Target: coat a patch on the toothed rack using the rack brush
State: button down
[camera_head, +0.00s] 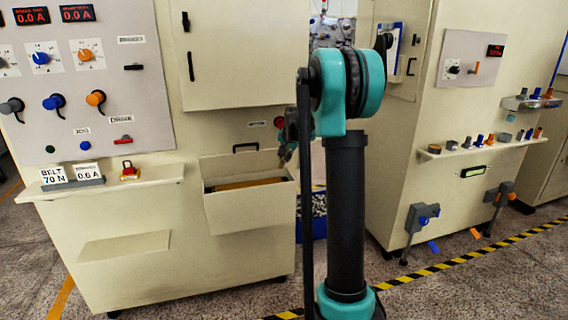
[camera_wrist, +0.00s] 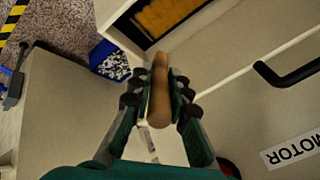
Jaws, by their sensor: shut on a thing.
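My gripper (camera_wrist: 161,92) is shut on a tan, wooden-looking piece (camera_wrist: 159,112), which I take to be the handle of the rack brush. It lies lengthwise between the fingers; no bristles are visible. In the head view my gripper (camera_head: 286,150) is partly hidden by my arm, above the right end of an open drawer (camera_head: 252,212). An orange-yellow thing lies inside the drawer (camera_head: 245,184), also showing in the wrist view (camera_wrist: 165,15). I cannot make out teeth on it, so I cannot tell if it is the toothed rack.
A blue bin (camera_head: 319,226) of small pieces stands on the floor behind my arm. A black cabinet handle (camera_wrist: 288,75) and a MOTOR label (camera_wrist: 292,150) are close by in the wrist view. A shelf (camera_head: 110,186) juts out at left. Another cabinet (camera_head: 440,120) stands at right.

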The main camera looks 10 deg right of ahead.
jog(key=shift+r, duration=1.45)
jog(key=shift+s, duration=0.1)
